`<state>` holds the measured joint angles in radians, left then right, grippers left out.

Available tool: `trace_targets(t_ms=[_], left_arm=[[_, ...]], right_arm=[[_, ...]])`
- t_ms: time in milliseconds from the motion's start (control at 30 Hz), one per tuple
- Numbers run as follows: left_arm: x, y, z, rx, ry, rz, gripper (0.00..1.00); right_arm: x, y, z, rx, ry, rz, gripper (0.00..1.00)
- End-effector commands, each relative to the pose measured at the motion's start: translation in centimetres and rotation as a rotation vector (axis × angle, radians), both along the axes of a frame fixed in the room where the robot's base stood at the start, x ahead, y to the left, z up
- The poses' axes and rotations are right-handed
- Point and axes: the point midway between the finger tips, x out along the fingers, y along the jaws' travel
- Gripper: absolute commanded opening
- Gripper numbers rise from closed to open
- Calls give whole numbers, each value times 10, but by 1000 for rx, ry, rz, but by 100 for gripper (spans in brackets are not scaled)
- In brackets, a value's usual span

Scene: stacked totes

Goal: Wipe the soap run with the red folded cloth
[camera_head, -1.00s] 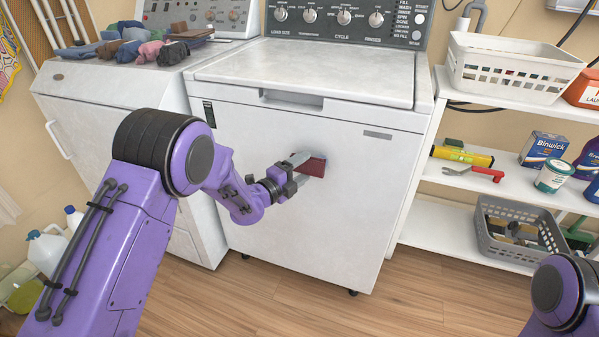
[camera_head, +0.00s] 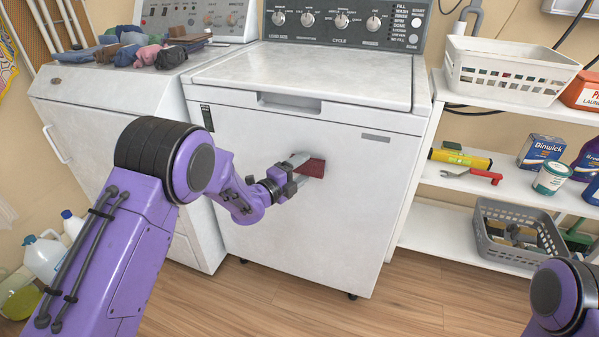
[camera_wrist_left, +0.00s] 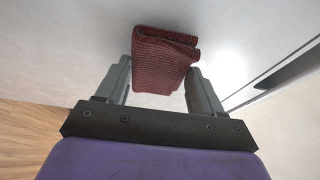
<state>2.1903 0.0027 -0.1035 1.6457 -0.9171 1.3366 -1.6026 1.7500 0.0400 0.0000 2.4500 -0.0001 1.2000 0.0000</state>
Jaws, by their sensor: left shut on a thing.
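The red folded cloth (camera_head: 313,168) is at the front panel of the white washer (camera_head: 340,215), a little below its lid. My left gripper (camera_head: 301,165) is shut on the cloth. In the left wrist view the cloth (camera_wrist_left: 162,62) sits between the two grey fingers of the gripper (camera_wrist_left: 163,80), its folded end toward the white panel. The cloth looks close against the panel, but I cannot tell if it touches. I cannot make out the soap run in either view. My right gripper is out of view; only part of my right arm shows at the lower right.
A second white machine (camera_head: 105,135) stands at the left with rolled socks (camera_head: 145,50) on top. A white shelf (camera_head: 440,225) at the right holds a white basket (camera_head: 510,70), a grey basket (camera_head: 520,235), a Binwick box (camera_head: 541,150) and tools. Bottles (camera_head: 45,255) stand on the floor at left.

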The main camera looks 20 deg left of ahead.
Motion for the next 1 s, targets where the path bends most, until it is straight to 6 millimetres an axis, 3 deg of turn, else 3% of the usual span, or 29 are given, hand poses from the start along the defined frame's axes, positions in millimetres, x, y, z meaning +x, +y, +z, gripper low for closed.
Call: trace_targets(t_ms=[433, 700, 1000], left_arm=[[7, -3, 0, 1, 0, -1, 38], [4, -30, 0, 1, -1, -2, 38], [4, -46, 0, 1, 0, -2, 38]], right_arm=[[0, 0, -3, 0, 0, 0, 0], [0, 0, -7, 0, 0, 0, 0], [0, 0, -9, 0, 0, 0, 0]])
